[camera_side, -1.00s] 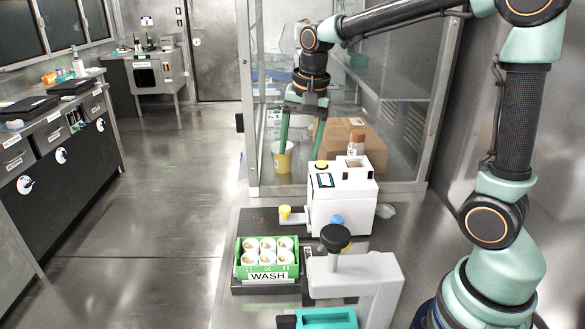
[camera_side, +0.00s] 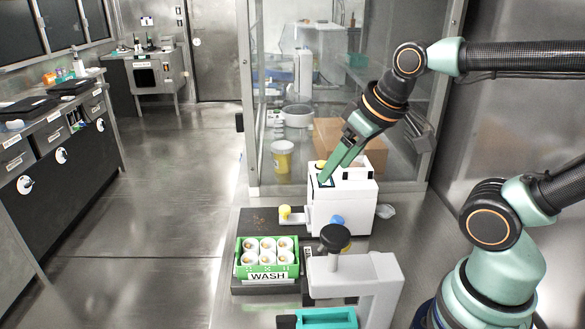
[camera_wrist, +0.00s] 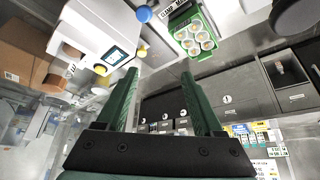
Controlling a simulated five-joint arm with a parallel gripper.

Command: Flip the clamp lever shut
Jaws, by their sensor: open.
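A white box-shaped device (camera_side: 325,208) with a small screen stands on the bench. A short arm with a yellow knob (camera_side: 285,212) sticks out at its left, and a blue knob (camera_side: 337,220) sits at its front. I cannot tell for certain which part is the clamp lever. My gripper (camera_side: 327,178) slants down to the left, its fingers overlapping the device's top in the side view; contact is unclear. In the wrist view my gripper (camera_wrist: 158,74) is open and empty, with the device (camera_wrist: 88,28) left of the fingers and the blue knob (camera_wrist: 144,14) beyond them.
A green WASH rack (camera_side: 266,258) with several white tubes stands front left of the device. A grey stand (camera_side: 350,275) with a black knob (camera_side: 335,237) is in front, beside a teal tray (camera_side: 327,318). Behind are a yellow cup (camera_side: 283,157) and a cardboard box (camera_side: 328,134).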

